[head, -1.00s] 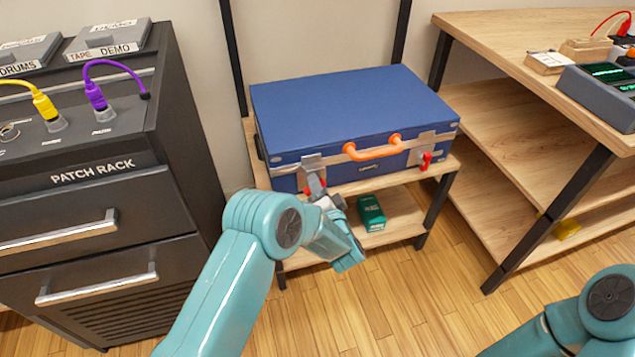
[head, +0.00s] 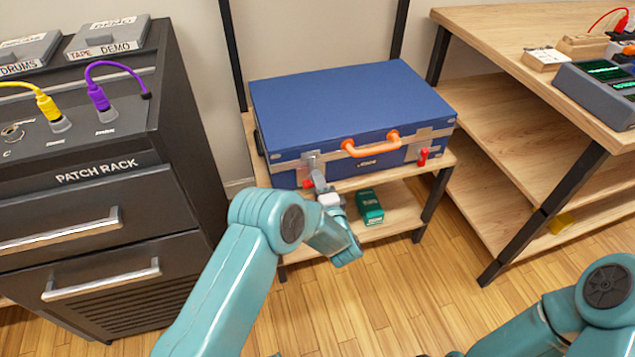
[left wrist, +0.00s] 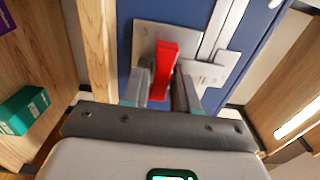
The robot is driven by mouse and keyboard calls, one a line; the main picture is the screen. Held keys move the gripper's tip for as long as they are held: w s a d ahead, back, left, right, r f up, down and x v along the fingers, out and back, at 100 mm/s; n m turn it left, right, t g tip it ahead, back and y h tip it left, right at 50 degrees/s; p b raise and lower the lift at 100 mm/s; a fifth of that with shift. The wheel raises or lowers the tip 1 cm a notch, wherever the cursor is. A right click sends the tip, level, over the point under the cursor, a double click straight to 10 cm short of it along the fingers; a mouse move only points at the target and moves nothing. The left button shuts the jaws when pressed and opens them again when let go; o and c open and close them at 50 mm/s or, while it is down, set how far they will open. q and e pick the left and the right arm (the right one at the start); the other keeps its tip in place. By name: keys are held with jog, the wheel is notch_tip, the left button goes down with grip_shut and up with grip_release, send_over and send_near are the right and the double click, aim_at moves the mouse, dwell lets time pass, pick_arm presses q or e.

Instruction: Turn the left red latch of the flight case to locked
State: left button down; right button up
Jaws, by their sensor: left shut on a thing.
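The blue flight case (head: 350,105) lies on a low wooden shelf, with an orange handle on its front. Its left red latch (head: 308,184) is on a metal plate at the front left and is partly hidden by my left gripper (head: 318,181). In the left wrist view the red latch (left wrist: 165,62) is between the two fingers of my left gripper (left wrist: 163,90), which is shut on it.
A green box (head: 369,207) lies on the lower shelf below the case; it also shows in the left wrist view (left wrist: 24,109). The black patch rack (head: 95,200) stands at left, a wooden bench (head: 510,50) at right. Floor in front is clear.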

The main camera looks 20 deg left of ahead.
pick_arm(q)
jog(key=shift+f, duration=0.1)
jog(key=c, duration=1)
grip_release()
jog(key=shift+s, duration=0.1)
jog(key=p+v, duration=0.3)
jog(key=v, duration=1.3)
jog(key=shift+s+d, duration=0.1)
